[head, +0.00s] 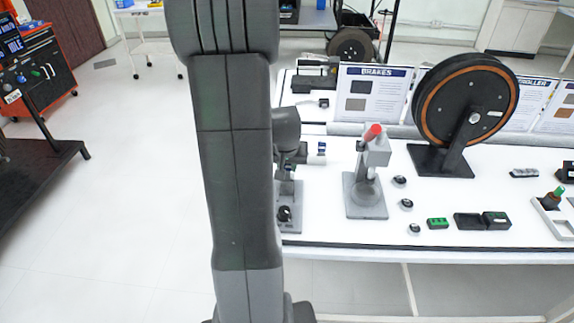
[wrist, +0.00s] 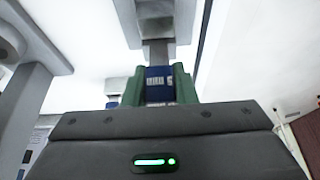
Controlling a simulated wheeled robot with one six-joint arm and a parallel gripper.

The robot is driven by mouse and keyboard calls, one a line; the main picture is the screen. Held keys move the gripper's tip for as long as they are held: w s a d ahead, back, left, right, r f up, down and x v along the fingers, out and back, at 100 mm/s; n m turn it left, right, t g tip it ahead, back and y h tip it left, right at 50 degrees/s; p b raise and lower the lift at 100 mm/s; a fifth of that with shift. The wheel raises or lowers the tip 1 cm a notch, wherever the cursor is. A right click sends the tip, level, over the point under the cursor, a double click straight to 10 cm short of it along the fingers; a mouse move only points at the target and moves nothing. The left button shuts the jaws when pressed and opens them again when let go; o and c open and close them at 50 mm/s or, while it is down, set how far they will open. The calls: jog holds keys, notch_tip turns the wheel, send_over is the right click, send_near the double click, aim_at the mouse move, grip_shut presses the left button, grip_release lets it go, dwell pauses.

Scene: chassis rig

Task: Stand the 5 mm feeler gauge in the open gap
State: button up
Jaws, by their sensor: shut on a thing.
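In the wrist view, my gripper (wrist: 159,82) has green fingers shut on a blue block with white markings, which I take to be the feeler gauge (wrist: 158,88). A plain grey piece (wrist: 157,52) shows just beyond the blue block, in line with it. Beyond that is a grey block with a dark slot-like recess (wrist: 155,12). I cannot tell whether the grey piece belongs to the gauge or touches that block. In the head view my arm hides much of this area, and the gauge and the open gap cannot be made out clearly.
A grey stand with a red-tipped lever (head: 367,185) is right of my arm on the white table (head: 330,228). A grey-based fixture (head: 289,215) is partly hidden by my arm. A large black wheel (head: 440,110) stands further right. Several small dark round parts lie between.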

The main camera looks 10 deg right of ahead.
jog(key=shift+f+b, duration=0.9)
jog(key=shift+f, duration=0.2)
jog(key=shift+f, duration=0.25)
jog(key=o, duration=1)
jog(key=shift+o, duration=0.2)
jog(key=v, duration=1.4)
jog(key=shift+p, duration=0.45)
jog(key=shift+f, duration=0.15)
